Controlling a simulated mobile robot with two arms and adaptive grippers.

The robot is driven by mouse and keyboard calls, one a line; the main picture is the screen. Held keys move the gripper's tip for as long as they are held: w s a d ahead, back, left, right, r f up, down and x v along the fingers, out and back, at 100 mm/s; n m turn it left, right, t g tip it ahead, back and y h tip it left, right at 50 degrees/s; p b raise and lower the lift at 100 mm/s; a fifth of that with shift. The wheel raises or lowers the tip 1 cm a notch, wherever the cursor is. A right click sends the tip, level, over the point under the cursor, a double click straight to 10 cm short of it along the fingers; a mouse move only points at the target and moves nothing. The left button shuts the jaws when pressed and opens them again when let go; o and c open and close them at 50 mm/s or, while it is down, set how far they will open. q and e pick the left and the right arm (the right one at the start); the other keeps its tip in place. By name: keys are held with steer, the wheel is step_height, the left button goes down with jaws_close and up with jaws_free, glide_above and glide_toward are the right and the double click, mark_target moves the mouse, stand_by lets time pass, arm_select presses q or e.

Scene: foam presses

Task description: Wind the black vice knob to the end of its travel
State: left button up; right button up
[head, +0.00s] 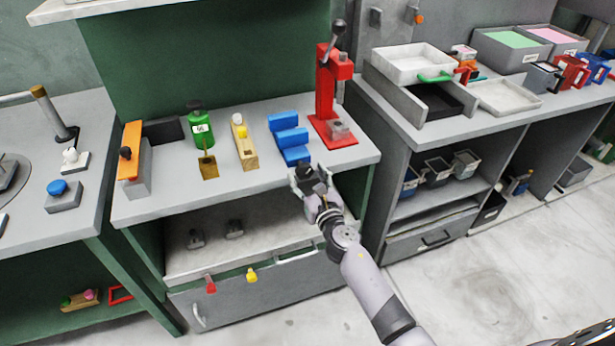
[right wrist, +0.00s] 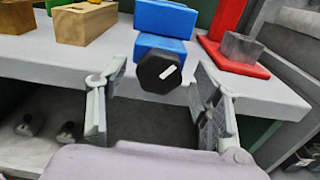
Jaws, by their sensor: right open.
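The blue vice (head: 289,137) stands near the front edge of the grey bench, left of the red press. Its black knob (right wrist: 159,72) faces my right wrist camera, a faceted disc with a white mark toward its upper right. In the head view the knob (head: 307,172) is partly hidden by my right gripper (head: 311,179). My right gripper is open; in the right wrist view its two fingers (right wrist: 160,84) stand left and right of the knob, with a visible gap on each side. My left gripper is not in view.
The red press (head: 327,98) stands close on the right, on its red base. A wooden block (head: 243,140) and a green canister (head: 200,129) stand to the left. The grey bench (head: 230,190) has a bare front strip, with an open shelf below it.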

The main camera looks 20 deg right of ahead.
steer(key=c, duration=1.1)
steer(key=shift+c, duration=0.2)
